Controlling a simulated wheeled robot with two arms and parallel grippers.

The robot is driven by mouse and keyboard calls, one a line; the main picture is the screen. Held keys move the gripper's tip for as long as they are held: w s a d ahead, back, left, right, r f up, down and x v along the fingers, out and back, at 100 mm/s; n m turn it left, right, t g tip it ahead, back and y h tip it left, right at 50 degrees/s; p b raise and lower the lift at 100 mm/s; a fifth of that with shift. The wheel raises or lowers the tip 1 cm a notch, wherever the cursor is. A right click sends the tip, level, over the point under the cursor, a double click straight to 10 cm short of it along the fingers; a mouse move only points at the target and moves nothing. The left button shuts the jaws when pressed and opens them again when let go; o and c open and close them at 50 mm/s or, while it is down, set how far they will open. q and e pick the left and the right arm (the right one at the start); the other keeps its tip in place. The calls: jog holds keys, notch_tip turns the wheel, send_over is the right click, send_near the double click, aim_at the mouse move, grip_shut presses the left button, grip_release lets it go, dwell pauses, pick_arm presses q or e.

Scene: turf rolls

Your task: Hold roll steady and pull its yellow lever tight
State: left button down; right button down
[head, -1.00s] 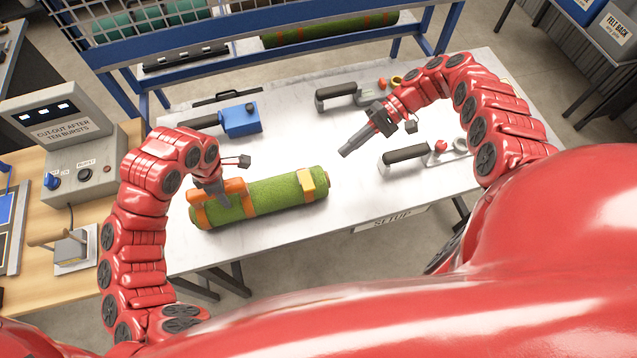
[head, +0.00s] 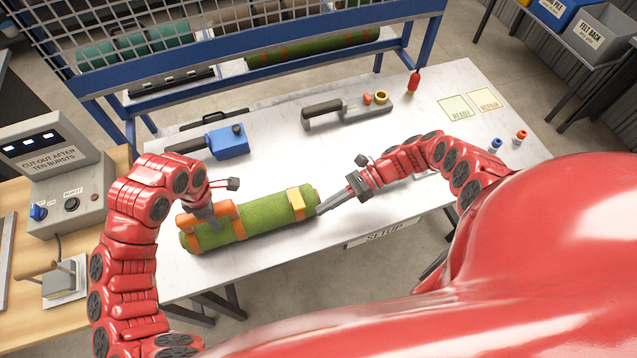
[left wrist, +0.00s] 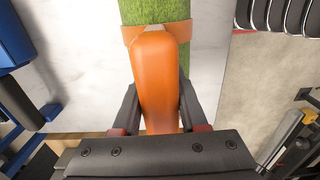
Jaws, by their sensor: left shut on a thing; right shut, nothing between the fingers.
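The green turf roll (head: 255,221) lies on the white table with orange bands around it. A yellow lever (head: 296,203) sits on it near its right end. My left gripper (head: 217,224) is shut on the orange handle (head: 190,221) at the roll's left part; the left wrist view shows this handle (left wrist: 157,75) between the two fingers, with the green roll (left wrist: 155,10) beyond. My right gripper (head: 319,211) is shut and empty at the roll's right end, just right of the yellow lever. I cannot tell whether its tips touch the roll.
A blue tool (head: 229,142) and a black-handled tool (head: 345,112) lie behind the roll. A red bottle (head: 413,83) and the READY and REPAIR squares are at the far right. A control box (head: 62,185) stands left. The table's front edge is close to the roll.

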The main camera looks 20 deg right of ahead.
jog(key=x, duration=0.4)
jog(key=shift+w+a+r, duration=0.15)
jog(key=shift+w+r, duration=0.1)
jog(key=shift+r, duration=0.35)
jog(key=shift+w+a+r, duration=0.15)
jog(key=shift+w+r, duration=0.1)
jog(key=shift+r, duration=0.35)
jog(key=shift+w+r, duration=0.2)
jog(key=shift+r, duration=0.35)
jog(key=shift+w+r+m, duration=0.2)
jog(key=shift+r+m, duration=0.3)
jog(key=shift+r, duration=0.15)
